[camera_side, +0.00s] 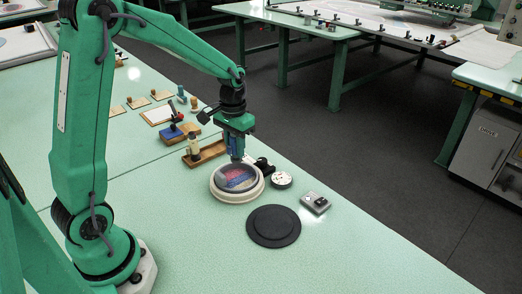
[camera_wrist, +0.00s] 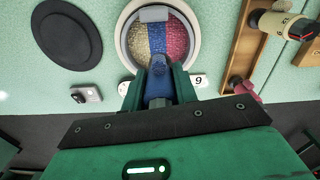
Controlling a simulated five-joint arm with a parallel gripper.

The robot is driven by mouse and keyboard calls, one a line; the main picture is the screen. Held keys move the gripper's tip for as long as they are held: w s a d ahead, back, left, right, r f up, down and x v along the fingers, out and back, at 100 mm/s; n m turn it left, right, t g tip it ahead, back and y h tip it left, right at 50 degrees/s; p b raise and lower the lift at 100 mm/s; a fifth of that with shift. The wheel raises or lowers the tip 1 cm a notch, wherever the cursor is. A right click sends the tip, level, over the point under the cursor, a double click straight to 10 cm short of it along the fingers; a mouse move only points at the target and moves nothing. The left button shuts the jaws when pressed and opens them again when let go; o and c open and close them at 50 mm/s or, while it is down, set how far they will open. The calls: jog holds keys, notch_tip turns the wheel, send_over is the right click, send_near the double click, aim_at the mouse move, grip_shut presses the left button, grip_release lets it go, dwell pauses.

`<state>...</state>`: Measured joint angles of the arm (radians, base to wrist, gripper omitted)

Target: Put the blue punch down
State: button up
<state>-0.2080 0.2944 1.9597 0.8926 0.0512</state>
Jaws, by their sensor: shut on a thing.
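My gripper (camera_side: 236,151) points down just above the round white-rimmed hoop (camera_side: 236,197) and is shut on the blue punch (camera_wrist: 158,82). The punch is mostly hidden between the green jaws in the side view. In the wrist view its blue body stands between the jaws (camera_wrist: 159,92), with its lower end over the near part of the hoop (camera_wrist: 194,50). The hoop's face has yellowish, blue and red tufted bands. I cannot tell whether the punch's tip touches it.
A flat black disc (camera_side: 273,227) and a small grey block (camera_side: 316,203) lie in front of the hoop. A small white round piece (camera_side: 281,180) is to its right. A wooden tray (camera_side: 212,154) with a cream-and-red item stands behind. The front table is clear.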

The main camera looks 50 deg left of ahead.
jog(key=w+a+r, duration=0.3)
jog(key=a, duration=0.4)
jog(key=a+f, duration=0.2)
jog(key=a, duration=0.1)
jog(key=a+f, duration=0.2)
jog(key=a, duration=0.2)
jog(key=a+f, duration=0.3)
jog(key=a, duration=0.1)
jog(key=shift+f, duration=2.05)
jog(key=shift+f, duration=0.15)
jog(key=o, duration=0.9)
notch_tip(320, 180, up, 12)
jog(key=shift+r, duration=0.15)
